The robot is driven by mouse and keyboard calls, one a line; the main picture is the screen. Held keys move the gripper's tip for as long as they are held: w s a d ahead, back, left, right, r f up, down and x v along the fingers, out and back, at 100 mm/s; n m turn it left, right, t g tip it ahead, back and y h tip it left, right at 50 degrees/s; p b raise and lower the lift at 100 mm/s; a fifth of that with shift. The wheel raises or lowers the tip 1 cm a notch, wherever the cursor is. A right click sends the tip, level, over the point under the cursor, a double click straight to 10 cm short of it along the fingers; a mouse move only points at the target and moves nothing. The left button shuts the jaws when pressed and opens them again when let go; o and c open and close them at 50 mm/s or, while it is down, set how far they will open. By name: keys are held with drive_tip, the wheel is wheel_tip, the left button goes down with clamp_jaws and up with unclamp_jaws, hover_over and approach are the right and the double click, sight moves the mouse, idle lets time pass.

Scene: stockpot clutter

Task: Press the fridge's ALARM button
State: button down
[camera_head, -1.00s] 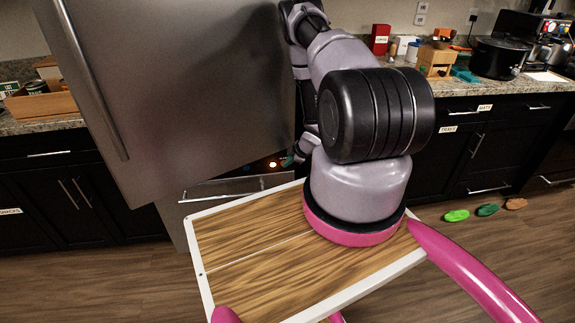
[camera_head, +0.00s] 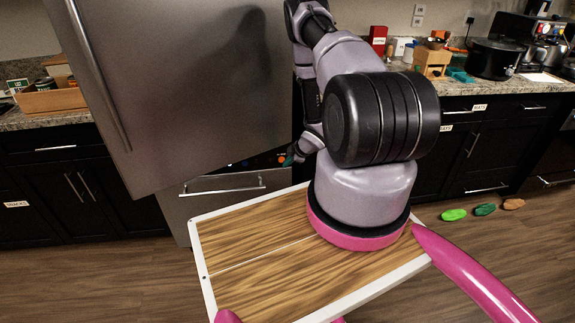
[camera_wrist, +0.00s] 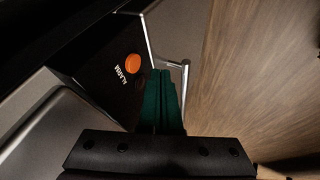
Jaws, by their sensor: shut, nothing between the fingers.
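The fridge (camera_head: 190,90) is a large steel block at the left of the head view. Below its door is a black panel strip with small coloured lights. The round orange ALARM button (camera_wrist: 133,63) sits on this black panel in the wrist view, beside its ALARM label (camera_wrist: 121,76). The button also shows as a small orange dot (camera_head: 281,159) in the head view. My gripper (camera_wrist: 160,73) has green fingers, shut and empty. Its tips appear just right of the button in the wrist view; I cannot tell whether they touch the panel. In the head view the gripper (camera_head: 291,156) is partly hidden by my arm.
A steel drawer handle (camera_head: 222,188) sticks out below the panel; its bar (camera_wrist: 184,85) is close to my fingers in the wrist view. Counters with a wooden box (camera_head: 50,99) and a black pot (camera_head: 492,58) flank the fridge. Several coloured flat objects (camera_head: 484,209) lie on the floor.

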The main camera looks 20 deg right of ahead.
drive_tip(key=v, duration=0.9)
drive_tip(key=shift+f, duration=0.15)
drive_tip(key=shift+s, duration=0.1)
